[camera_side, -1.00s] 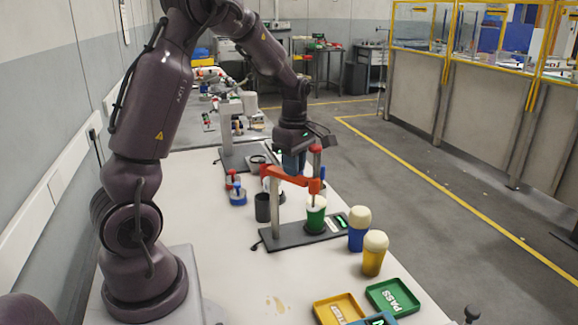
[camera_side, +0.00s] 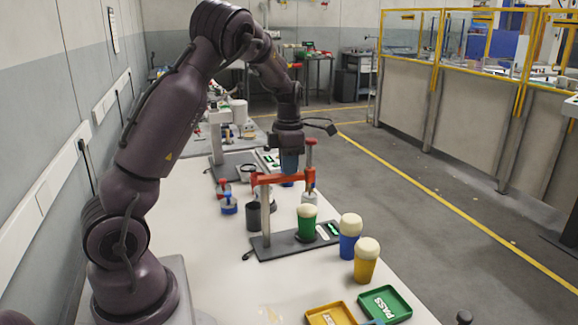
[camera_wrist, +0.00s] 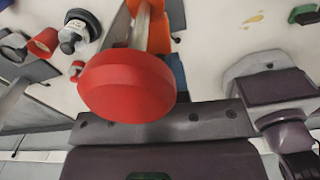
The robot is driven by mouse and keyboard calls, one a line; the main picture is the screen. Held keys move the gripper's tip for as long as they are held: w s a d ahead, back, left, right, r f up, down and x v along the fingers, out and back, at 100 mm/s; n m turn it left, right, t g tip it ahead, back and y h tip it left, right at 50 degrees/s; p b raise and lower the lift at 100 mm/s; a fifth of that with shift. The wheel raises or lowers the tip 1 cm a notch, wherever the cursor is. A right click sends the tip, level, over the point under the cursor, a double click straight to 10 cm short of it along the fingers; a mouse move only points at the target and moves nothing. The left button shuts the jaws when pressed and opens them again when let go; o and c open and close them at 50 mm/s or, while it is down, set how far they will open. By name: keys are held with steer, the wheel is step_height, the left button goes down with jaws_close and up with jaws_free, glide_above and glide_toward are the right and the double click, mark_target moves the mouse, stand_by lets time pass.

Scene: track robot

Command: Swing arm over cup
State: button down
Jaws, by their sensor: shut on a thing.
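The red swing arm (camera_side: 283,179) sits on a grey post (camera_side: 266,215) of a dark base plate. Its free end carries an upright handle with a red top (camera_side: 311,142). A green cup (camera_side: 307,226) with a cream top stands upright on the plate, in front of and below the arm's free end. My gripper (camera_side: 289,162) points down at the arm, its blue fingers partly hidden by it. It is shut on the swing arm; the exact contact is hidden. In the wrist view a large red knob (camera_wrist: 128,85) hides most of the fingers, with an orange-red bar behind it.
A blue cup (camera_side: 349,245) and a yellow cup (camera_side: 366,267) stand to the right. A green PASS tray (camera_side: 385,304) and a yellow tray (camera_side: 331,314) lie in front. A dark empty-looking container (camera_side: 252,216) is left of the post. Small bottles stand behind.

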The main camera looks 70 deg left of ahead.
steer(key=shift+a+n, duration=0.4)
steer(key=shift+n, duration=0.2)
steer(key=shift+a+r, duration=0.1)
steer(key=c, duration=1.1)
jaws_free()
step_height(320, 180, up, 13)
